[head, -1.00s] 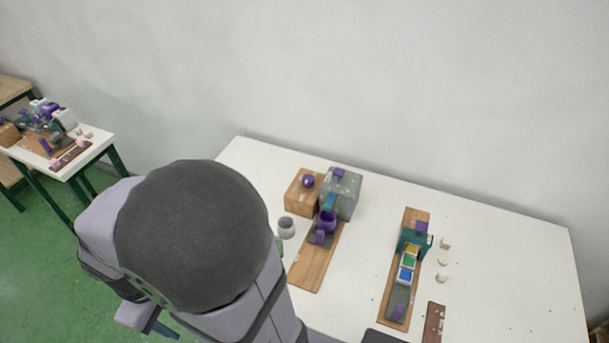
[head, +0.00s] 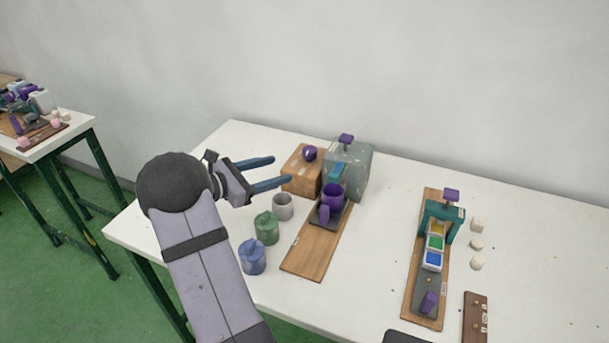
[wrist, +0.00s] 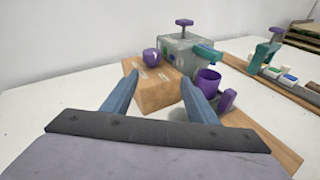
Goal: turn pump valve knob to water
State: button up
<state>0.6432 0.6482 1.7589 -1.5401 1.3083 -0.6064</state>
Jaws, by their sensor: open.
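A purple round knob (head: 310,153) sits on a wooden box (head: 302,172) at the back of the table; in the wrist view the knob (wrist: 151,56) is ahead, just above the space between my fingers. Beside the box stands a grey box (head: 348,170) with a purple T-shaped handle (head: 346,139) on top and a teal spout over a purple cup (head: 332,198). I cannot tell which purple part is the valve knob, and no water marking is readable. My gripper (head: 281,170) is open and empty, left of the wooden box, its fingers pointing toward it and apart from the knob.
A grey cup (head: 283,207), a green jar (head: 266,228) and a blue jar (head: 252,256) stand near my arm. A teal stand with coloured pads (head: 435,242) is on a board at right. The far right table is mostly clear.

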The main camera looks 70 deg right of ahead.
jog(key=n+h+b, duration=0.1)
jog(key=h+b, duration=0.1)
jog(key=b, duration=0.1)
send_near(304, 154)
jog(key=d, duration=0.2)
jog(key=shift+g, duration=0.4)
jog(key=shift+s+p+x, duration=0.2)
jog(key=shift+p+x, duration=0.55)
jog(key=shift+x, duration=3.5)
jog(key=shift+a+f, duration=0.1)
jog(key=shift+c, duration=0.7)
jog(key=c, duration=0.9)
